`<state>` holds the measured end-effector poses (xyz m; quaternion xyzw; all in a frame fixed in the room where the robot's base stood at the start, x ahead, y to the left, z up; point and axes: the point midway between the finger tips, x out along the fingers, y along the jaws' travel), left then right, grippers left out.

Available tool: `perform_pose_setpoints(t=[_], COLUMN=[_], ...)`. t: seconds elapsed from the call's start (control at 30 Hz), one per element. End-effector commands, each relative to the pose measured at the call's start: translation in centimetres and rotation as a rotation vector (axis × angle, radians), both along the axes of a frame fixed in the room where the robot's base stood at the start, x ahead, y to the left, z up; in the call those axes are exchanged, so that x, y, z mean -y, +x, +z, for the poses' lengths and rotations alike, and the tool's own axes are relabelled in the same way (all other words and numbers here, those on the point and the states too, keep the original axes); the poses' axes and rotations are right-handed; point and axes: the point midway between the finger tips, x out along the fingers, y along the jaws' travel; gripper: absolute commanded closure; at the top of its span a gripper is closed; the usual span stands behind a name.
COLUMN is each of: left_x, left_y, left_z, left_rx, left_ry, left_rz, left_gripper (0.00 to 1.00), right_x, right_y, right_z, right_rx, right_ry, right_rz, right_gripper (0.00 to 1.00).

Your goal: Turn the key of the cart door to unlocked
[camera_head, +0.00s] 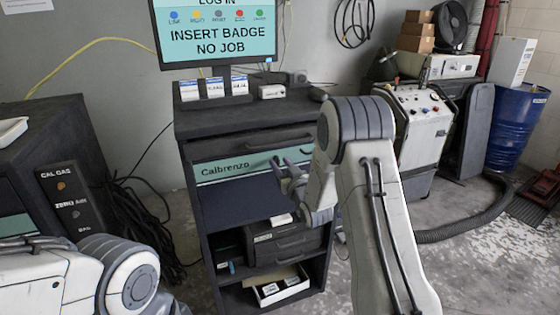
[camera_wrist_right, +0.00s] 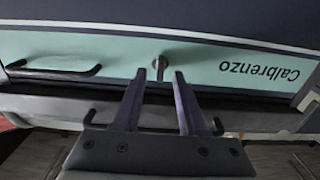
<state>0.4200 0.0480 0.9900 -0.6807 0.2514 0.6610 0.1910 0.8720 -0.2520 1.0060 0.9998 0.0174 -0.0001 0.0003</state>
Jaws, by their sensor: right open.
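The cart (camera_head: 186,130) stands in the middle of the head view. Its front has a teal strip (camera_head: 225,172) lettered "Calbrenzo" above a dark panel (camera_head: 235,205). In the right wrist view the strip (camera_wrist_right: 215,68) is upside down. A small metal key or lock piece (camera_wrist_right: 160,62) stands out from it. My right gripper (camera_head: 284,172) is in front of the strip's right part. In the wrist view its two fingers (camera_wrist_right: 160,80) are apart, on either side below the key, with nothing between them. Contact cannot be told. The key is not distinguishable in the head view. My left gripper is out of view.
A dark bar handle (camera_wrist_right: 55,73) is on the strip left of the key in the wrist view. A monitor (camera_head: 215,35) and small boxes stand on the cart top. A dark cabinet (camera_head: 60,130) is at left. A grey machine (camera_head: 415,125) and blue barrel (camera_head: 515,125) are at right.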

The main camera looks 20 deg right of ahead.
Motion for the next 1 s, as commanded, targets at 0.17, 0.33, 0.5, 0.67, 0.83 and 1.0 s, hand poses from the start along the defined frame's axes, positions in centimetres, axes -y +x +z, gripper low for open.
perform_pose_setpoints(t=[0.17,0.33,0.5,0.67,0.83,1.0], left_x=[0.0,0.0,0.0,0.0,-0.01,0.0], left_y=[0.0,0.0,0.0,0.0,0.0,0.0], left_z=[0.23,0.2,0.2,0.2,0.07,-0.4], left_rx=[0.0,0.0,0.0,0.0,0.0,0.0], left_ry=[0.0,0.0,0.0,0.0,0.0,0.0], left_rz=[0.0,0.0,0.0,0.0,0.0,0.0], left_gripper=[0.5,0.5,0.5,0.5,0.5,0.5], right_x=[-0.03,-0.03,-0.01,-0.01,0.0,0.04], right_y=[0.98,1.02,1.0,0.99,0.98,0.98], right_z=[0.03,-0.03,-0.01,0.0,-0.03,-0.12], right_rx=[0.0,0.0,0.0,0.0,0.0,-0.001], right_ry=[0.001,0.001,0.001,0.001,0.012,0.063], right_rz=[-0.001,-0.001,-0.001,-0.001,-0.001,-0.001], right_gripper=[0.59,0.59,0.97,1.0,1.0,1.0])
